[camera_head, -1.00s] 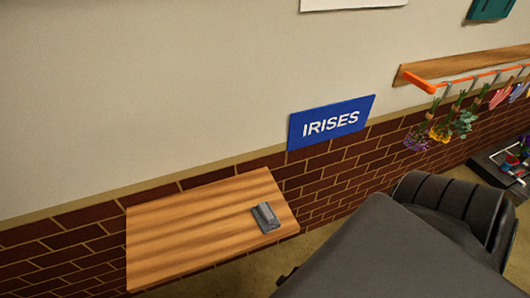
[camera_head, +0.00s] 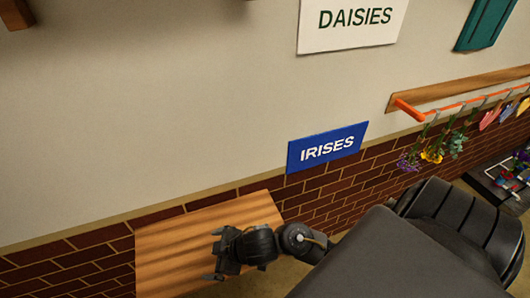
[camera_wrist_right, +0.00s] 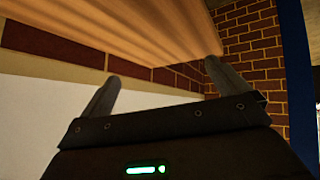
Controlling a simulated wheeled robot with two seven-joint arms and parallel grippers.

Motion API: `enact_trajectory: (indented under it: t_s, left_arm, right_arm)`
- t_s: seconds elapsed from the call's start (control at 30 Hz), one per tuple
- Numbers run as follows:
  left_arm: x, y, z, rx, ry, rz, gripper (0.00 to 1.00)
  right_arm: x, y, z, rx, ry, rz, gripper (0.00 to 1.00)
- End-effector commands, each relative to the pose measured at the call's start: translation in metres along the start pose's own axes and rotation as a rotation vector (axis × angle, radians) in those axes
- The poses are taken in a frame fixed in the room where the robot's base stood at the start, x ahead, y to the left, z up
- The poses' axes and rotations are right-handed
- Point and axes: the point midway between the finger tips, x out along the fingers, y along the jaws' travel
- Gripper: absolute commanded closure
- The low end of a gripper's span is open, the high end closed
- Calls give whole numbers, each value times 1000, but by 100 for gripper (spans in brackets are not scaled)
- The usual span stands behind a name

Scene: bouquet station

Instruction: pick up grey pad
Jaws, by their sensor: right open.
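The grey pad does not show in either current view; my right arm covers the part of the wooden shelf (camera_head: 165,250) where it lay. My right gripper (camera_head: 216,255) is open over the shelf's right half in the head view, fingers pointing left. In the right wrist view, its two fingers (camera_wrist_right: 160,73) stand apart with nothing between them, and the shelf (camera_wrist_right: 120,25) fills the top. My left gripper is in neither view.
A brick and plaster wall (camera_head: 120,130) runs behind the shelf. A blue IRISES sign (camera_head: 328,147) hangs above its right end. An orange rail (camera_head: 408,109) with hanging flowers (camera_head: 433,150) is at right. The shelf's left part is clear.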

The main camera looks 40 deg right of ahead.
Motion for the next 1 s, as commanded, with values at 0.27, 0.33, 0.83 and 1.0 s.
enact_trajectory:
  t_s: [0.27,0.33,0.83,1.0]
  left_arm:
    - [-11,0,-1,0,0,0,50]
    - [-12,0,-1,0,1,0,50]
    - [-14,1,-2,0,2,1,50]
    - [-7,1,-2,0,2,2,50]
  right_arm:
    - [-20,34,13,-441,-97,-311,0]
    - [-35,56,38,-474,-205,-361,0]
    - [-100,129,106,-433,-555,-429,0]
    - [-80,121,120,-431,-552,-432,0]
